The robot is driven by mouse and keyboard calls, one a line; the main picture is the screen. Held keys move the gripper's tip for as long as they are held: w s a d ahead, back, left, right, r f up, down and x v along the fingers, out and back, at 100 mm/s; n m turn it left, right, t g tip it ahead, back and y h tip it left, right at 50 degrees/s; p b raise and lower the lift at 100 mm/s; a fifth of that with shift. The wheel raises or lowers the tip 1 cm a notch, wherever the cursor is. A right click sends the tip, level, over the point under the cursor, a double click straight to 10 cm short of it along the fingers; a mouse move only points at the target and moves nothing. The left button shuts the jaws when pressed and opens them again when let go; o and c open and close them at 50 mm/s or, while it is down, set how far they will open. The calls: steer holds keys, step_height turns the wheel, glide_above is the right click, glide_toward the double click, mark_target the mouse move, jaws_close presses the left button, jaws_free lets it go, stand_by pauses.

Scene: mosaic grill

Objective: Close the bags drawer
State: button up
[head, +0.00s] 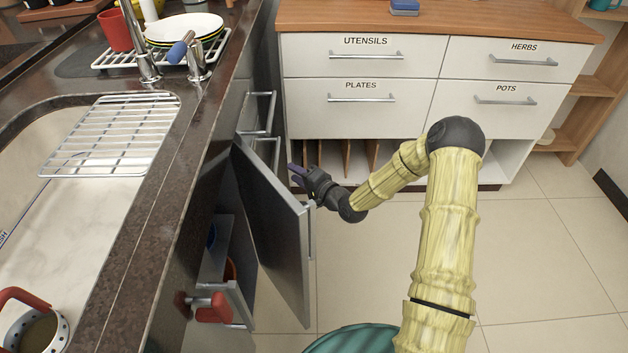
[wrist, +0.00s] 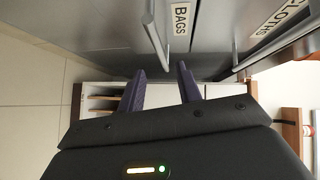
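The bags drawer front (wrist: 205,25) is a plain grey panel with a "BAGS" label (wrist: 179,20), seen close up at the top of the wrist view. Its bar handle (wrist: 152,38) stands above and near my finger tips. My gripper (wrist: 161,78) is open, with two dark purple fingers apart and nothing between them. In the head view my gripper (head: 297,174) is low beside the counter's cabinets, by the far edge of a swung-out grey door. The label is not readable there, and I cannot tell how far the drawer stands out.
The grey door (head: 275,225) juts into the aisle, near my forearm. A panel labelled "CLOTHS" (wrist: 278,18) is beside the bags drawer. A red-handled item (head: 213,308) sits by the open lower cabinet. White drawers (head: 362,60) stand at the back; tiled floor (head: 545,240) is free at right.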

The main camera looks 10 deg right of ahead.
steer(key=p+v, duration=0.1)
steer(key=v, duration=0.6)
stand_by(0.3)
steer(key=s+d+r+n+g+h+p, duration=0.1)
steer(key=s+d+r+n+g+h, duration=0.2)
steer(key=s, duration=0.5)
steer(key=s+d+r+n+g+h, duration=0.2)
steer(key=s+r+n+g+h, duration=0.15)
steer(key=s+r, duration=0.35)
steer(key=s+d+r+n+g+h+p, duration=0.1)
steer(key=s+d+r+n+g+h, duration=0.2)
steer(key=s, duration=0.6)
step_height(320, 180, up, 37)
steer(key=a+p, duration=0.1)
steer(key=p, duration=3.5)
steer(key=shift+m+g+p, duration=0.3)
steer(key=shift+m+g, duration=0.05)
steer(key=shift+g, duration=0.1)
